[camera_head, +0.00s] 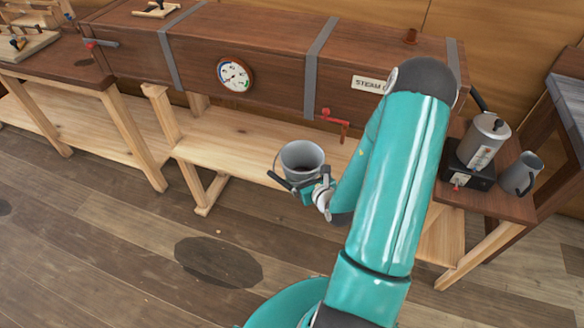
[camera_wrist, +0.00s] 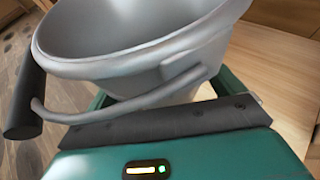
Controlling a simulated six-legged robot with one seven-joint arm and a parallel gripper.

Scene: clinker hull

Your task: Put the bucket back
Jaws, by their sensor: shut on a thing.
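The wooden steam box (camera_head: 270,50) with a gauge (camera_head: 235,75) and a red valve (camera_head: 335,118) stands behind. A side table at the right bears a metal boiler (camera_head: 485,140) and a grey jug (camera_head: 522,174). A workbench (camera_head: 50,60) is at the left. The floor in front is clear.

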